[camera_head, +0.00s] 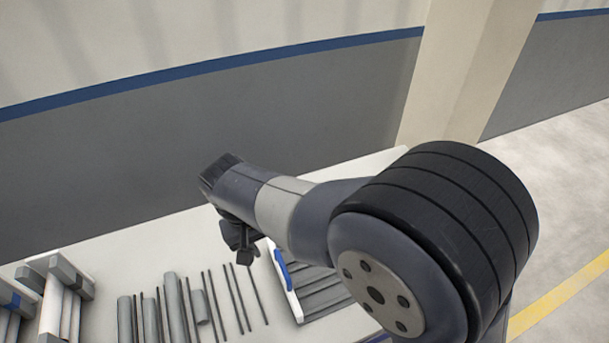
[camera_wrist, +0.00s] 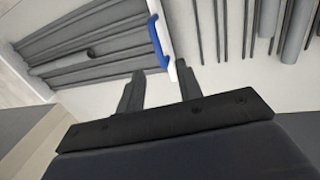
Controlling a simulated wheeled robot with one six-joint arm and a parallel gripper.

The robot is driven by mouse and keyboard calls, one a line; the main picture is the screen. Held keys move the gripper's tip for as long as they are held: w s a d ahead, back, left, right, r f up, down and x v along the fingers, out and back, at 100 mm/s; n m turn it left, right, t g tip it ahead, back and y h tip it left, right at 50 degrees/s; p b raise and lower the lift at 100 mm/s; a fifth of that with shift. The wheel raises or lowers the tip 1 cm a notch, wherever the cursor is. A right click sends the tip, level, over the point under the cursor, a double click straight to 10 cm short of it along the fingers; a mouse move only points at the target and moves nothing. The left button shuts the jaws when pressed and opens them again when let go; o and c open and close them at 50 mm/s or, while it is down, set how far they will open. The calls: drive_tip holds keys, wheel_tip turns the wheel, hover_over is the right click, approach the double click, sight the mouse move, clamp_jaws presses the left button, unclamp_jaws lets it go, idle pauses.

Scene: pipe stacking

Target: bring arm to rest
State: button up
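My arm reaches over the table from the right in the head view. My gripper (camera_head: 240,246) hangs over the table by the tray's left side. In the wrist view its two dark fingers (camera_wrist: 160,88) are apart, with nothing held between them. Below it is a grooved grey tray (camera_head: 325,290) with a white end wall and a blue handle (camera_head: 283,269). The tray (camera_wrist: 40,72) and handle (camera_wrist: 158,40) also show in the wrist view. My arm hides part of the tray in the head view.
Grey pipes (camera_head: 173,305) and thin dark rods (camera_head: 235,290) lie side by side on the white table (camera_head: 160,240), left of the tray. A rack (camera_head: 55,300) with pipes is at the far left. A dark ring-like pipe end (camera_wrist: 91,53) shows in the tray. A wall stands behind the table.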

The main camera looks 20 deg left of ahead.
sight(283, 265)
drive_tip(key=f, duration=0.3)
drive_tip(key=w+d+f, duration=0.1)
drive_tip(key=f, duration=0.6)
drive_tip(key=shift+w+d+f, duration=0.15)
drive_tip(key=shift+w+d, duration=0.15)
drive_tip(key=shift+w, duration=0.05)
drive_tip(key=shift+w+d+p, duration=0.25)
drive_tip(key=shift+w+p, duration=0.1)
